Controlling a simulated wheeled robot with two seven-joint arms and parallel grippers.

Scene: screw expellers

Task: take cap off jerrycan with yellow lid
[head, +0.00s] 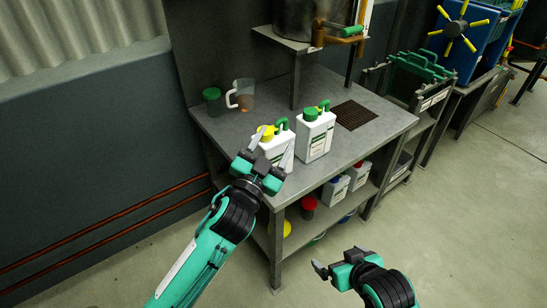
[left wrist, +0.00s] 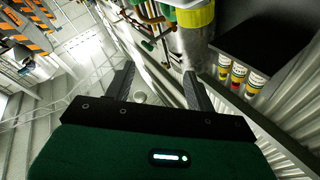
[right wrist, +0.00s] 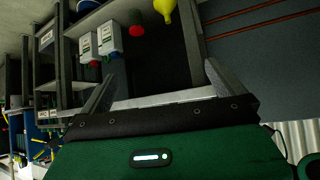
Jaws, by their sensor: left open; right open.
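The white jerrycan with the yellow lid (head: 274,151) stands upright on the grey workbench in the head view. Its yellow cap (head: 267,132) is on its top left, next to a green handle. My left gripper (head: 276,140) is open in front of this jerrycan, its two fingers overlapping it in the picture; I cannot tell whether they touch it. The left wrist view shows the spread fingers (left wrist: 158,80), but I cannot make out the yellow cap between them. My right gripper (head: 322,268) is open and empty, low in front of the bench; its fingers (right wrist: 157,85) also show in the right wrist view.
A white jerrycan with a green cap (head: 316,134) stands close at the right. A green-lidded jar (head: 212,101) and a clear jug (head: 242,94) stand behind. A metal stand (head: 296,90) rises from the bench (head: 350,150). The lower shelf holds more jerrycans (head: 336,188).

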